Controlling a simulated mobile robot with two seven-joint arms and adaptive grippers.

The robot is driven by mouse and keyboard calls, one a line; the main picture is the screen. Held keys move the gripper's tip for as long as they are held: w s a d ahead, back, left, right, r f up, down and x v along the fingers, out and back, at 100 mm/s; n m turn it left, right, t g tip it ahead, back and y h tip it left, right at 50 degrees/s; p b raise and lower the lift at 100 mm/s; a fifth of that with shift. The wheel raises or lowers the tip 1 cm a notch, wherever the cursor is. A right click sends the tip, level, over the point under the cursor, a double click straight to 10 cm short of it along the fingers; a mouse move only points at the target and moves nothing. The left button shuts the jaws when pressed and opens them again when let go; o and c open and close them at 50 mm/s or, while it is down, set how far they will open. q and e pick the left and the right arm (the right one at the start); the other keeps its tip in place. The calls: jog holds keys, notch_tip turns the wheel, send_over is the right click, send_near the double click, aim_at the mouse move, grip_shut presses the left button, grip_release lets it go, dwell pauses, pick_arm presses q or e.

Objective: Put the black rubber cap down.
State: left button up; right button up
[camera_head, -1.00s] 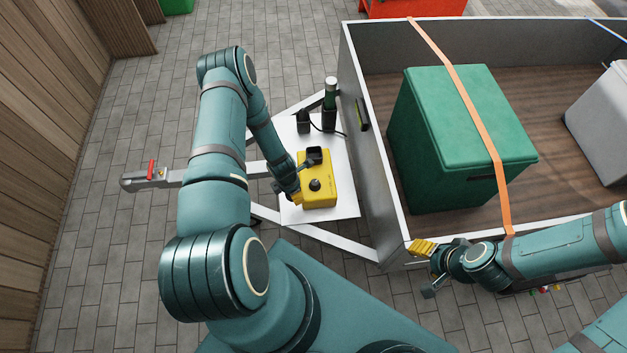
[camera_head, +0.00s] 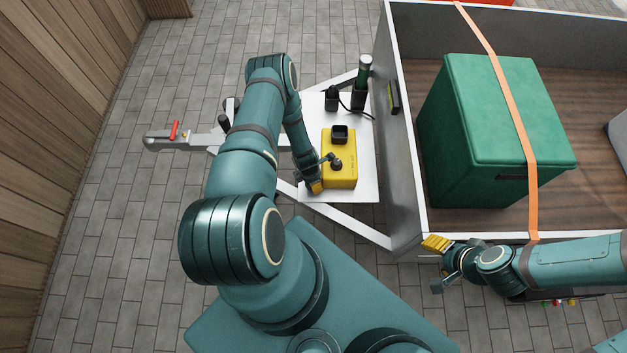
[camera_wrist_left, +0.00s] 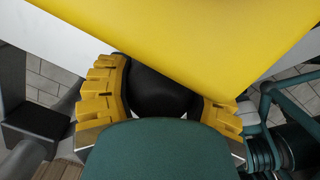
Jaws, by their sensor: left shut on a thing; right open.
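The black rubber cap (camera_wrist_left: 160,88) shows in the left wrist view as a rounded black thing between the yellow finger pads of my left gripper (camera_wrist_left: 165,100), which is shut on it. In the head view my left gripper (camera_head: 318,180) is at the lower left edge of a yellow box (camera_head: 345,177), and I cannot make out the cap there. In the wrist view the box's yellow face (camera_wrist_left: 200,30) cuts across the cap's upper side; I cannot tell if they touch. My right gripper (camera_head: 437,264) is open and empty beside the trailer's front corner.
The yellow box stands on a white plate (camera_head: 364,193) on the trailer's drawbar, with a black square fitting (camera_head: 340,132) on top. The grey trailer wall (camera_head: 396,150) and strapped green crate (camera_head: 500,120) are right. Paved floor lies left.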

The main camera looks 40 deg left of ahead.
pick_arm(q)
jog(key=shift+f, duration=0.15)
jog(key=o, duration=1.1)
jog(key=shift+c, duration=0.2)
